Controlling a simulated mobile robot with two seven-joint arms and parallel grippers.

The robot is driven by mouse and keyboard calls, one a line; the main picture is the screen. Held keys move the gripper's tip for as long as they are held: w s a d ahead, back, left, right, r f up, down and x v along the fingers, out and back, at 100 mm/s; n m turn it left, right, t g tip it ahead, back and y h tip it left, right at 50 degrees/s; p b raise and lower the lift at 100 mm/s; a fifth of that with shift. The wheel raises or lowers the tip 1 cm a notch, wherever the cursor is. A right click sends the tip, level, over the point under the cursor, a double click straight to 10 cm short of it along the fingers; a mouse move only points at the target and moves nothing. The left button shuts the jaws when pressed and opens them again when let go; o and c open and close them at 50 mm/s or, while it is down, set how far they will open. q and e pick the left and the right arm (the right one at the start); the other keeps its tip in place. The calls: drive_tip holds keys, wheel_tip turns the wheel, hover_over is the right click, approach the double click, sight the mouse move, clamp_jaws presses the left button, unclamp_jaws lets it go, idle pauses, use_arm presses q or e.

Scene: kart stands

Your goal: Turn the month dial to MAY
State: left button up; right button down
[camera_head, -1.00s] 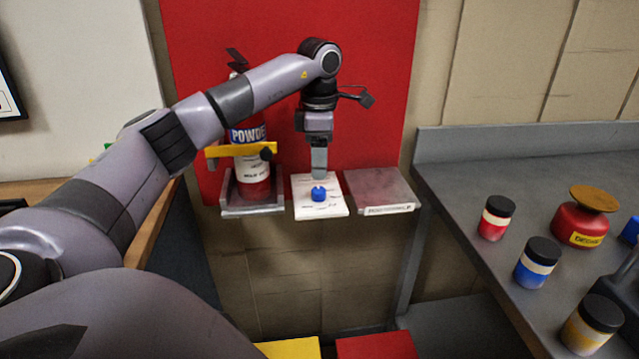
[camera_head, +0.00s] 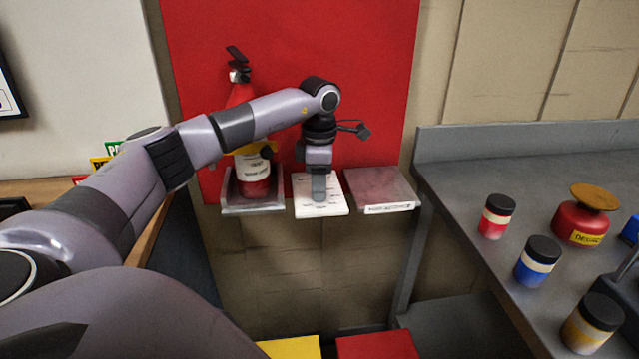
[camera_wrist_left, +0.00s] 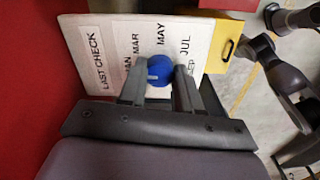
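The month dial is a blue round knob (camera_wrist_left: 159,71) on a white plate (camera_head: 335,208) marked LAST CHECK; the plate also shows in the left wrist view (camera_wrist_left: 105,40). JAN, MAR, MAY, JUL and SEP stand around the knob. A pale mark on the knob is on its left side in the wrist view, toward JAN. My left gripper (camera_head: 320,197) points down over the plate and hides the knob in the head view. In the wrist view its fingers (camera_wrist_left: 160,92) stand apart on either side of the knob; firm contact is not clear.
A red extinguisher (camera_head: 255,178) stands in a grey holder (camera_head: 252,209) left of the plate. A grey counter (camera_head: 460,170) at right holds several jars and a red container (camera_head: 578,224). A red panel (camera_head: 375,70) is behind.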

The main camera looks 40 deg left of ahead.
idle(0.3)
use_arm(q)
drive_tip(key=shift+r+m+p, duration=0.1)
drive_tip(key=shift+m+p, duration=0.4)
drive_tip(key=shift+m, duration=0.1)
drive_tip(key=shift+m+p, duration=0.7)
drive_tip(key=shift+m, duration=0.4)
drive_tip(key=m+p, duration=0.1)
drive_tip(key=m, duration=0.3)
drive_tip(key=shift+m, duration=0.3)
drive_tip(key=m+p, duration=0.1)
drive_tip(key=m, duration=0.8)
drive_tip(key=shift+m+h, duration=0.3)
drive_tip(key=shift+s, duration=0.1)
